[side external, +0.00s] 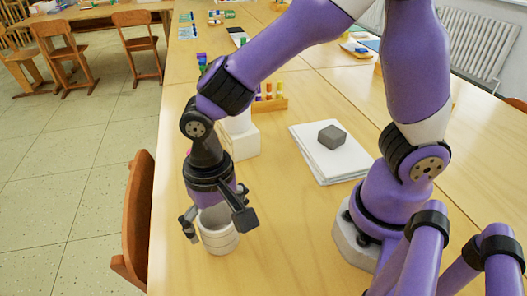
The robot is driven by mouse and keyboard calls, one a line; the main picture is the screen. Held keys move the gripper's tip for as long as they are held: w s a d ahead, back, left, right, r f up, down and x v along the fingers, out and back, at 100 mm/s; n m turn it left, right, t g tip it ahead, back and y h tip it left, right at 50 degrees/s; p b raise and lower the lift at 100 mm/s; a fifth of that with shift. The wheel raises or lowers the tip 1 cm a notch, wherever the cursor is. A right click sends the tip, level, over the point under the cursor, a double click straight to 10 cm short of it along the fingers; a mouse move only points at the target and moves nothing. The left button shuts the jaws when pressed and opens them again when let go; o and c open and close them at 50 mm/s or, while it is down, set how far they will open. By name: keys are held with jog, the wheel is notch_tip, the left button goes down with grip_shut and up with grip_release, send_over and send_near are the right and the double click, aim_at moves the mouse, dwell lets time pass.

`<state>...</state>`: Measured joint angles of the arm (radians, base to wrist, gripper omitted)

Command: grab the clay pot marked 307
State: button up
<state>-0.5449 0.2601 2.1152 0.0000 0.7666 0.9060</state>
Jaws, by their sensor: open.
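A pale whitish pot (219,238) stands upright on the wooden table, near its left edge. My gripper (219,226) points down over it and is open. One finger is at the pot's left side and the other is at its right side, in front of the rim. I cannot tell whether either finger touches the pot. The gripper hides part of the pot's rim and upper wall. No number can be read on the pot in this view.
A white block (240,140) stands behind my gripper. A paper stack (322,165) with a dark grey block (332,136) lies to the right. A wooden rack (268,104) of coloured pieces stands farther back. A chair (137,220) is at the left edge. The table front is clear.

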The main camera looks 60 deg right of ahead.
notch_tip(320, 180, down, 2)
jog(key=c, duration=1.2)
